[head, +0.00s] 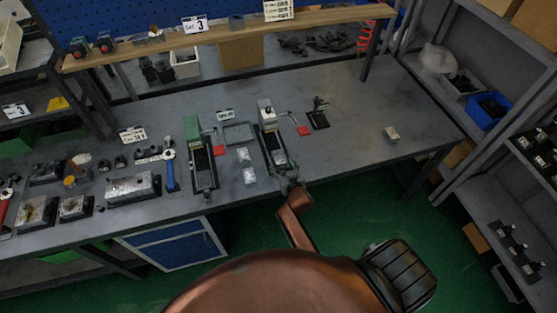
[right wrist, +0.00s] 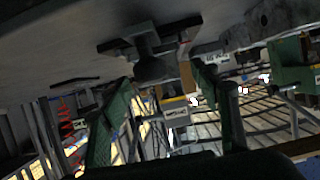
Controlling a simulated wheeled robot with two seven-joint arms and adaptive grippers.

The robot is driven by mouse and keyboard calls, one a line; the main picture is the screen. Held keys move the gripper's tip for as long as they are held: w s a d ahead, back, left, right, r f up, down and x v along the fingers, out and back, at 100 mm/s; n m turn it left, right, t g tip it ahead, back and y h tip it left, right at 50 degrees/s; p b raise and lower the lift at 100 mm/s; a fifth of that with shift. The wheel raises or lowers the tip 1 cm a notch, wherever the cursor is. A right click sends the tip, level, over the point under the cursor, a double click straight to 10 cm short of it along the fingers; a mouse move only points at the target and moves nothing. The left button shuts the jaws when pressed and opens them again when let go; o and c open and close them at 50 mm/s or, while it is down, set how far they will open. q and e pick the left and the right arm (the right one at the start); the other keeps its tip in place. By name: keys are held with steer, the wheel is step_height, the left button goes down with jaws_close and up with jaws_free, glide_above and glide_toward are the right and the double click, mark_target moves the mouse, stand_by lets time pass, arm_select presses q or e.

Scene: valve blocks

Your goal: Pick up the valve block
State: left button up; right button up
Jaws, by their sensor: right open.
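Several metal blocks, which look like valve blocks, lie on the left of the bench, the largest a silver block (head: 130,190). I cannot tell which one is meant. My right gripper (head: 288,180) is at the near end of the right-hand clamp fixture (head: 272,140), small and partly blurred into it. In the right wrist view its green-padded fingers (right wrist: 168,125) are spread with nothing held between them. A dark rounded part (right wrist: 152,62) shows beyond the fingertips; contact is not visible. My left gripper is not visible.
A green-headed fixture (head: 200,155) stands left of the right-hand one. Red-handled pieces and a black-based part (head: 318,115) lie to its right. A raised wooden shelf (head: 225,38) runs along the back. The bench's right part is mostly clear.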

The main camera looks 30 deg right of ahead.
steer(key=shift+w+d+f, duration=0.1)
steer(key=shift+w+f, duration=0.15)
steer(key=shift+w, duration=0.3)
steer(key=shift+c, duration=0.7)
steer(key=shift+r, duration=0.1)
jaws_close()
